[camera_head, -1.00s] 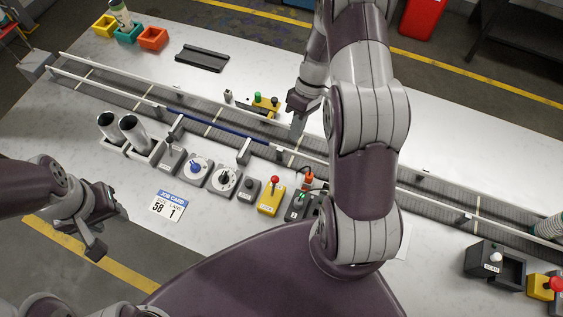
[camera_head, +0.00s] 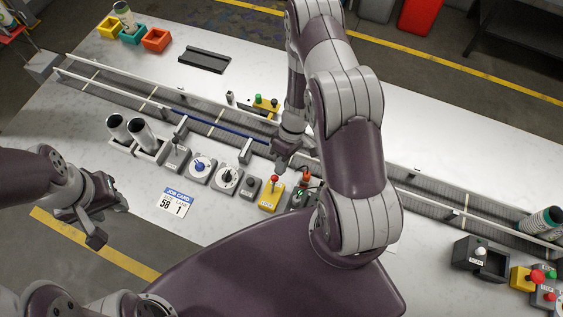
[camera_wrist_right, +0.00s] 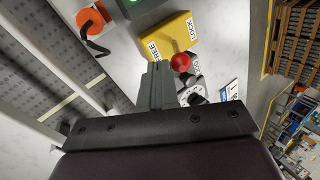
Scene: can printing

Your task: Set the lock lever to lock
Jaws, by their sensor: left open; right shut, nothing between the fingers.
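The lock lever is a red ball knob (camera_head: 275,179) on a yellow box (camera_head: 268,200) in the row of controls on the table. In the right wrist view the yellow box (camera_wrist_right: 170,38) bears the labels FREE and LOCK, and the red knob (camera_wrist_right: 181,62) shows beside my fingertips. I cannot tell which label the lever leans to. My right gripper (camera_head: 281,166) is shut and empty, just behind the knob in the head view; its fingers (camera_wrist_right: 157,75) look close to the knob, contact unclear. My left gripper (camera_head: 110,218) is open and empty off the table's front edge.
Other controls flank the yellow box: a black-knob dial (camera_head: 227,178), a blue-knob dial (camera_head: 199,168) and a small grey box (camera_head: 249,188). An orange part (camera_head: 306,177) stands to the right. The conveyor (camera_head: 215,130) runs behind. A job card (camera_head: 176,203) lies in front.

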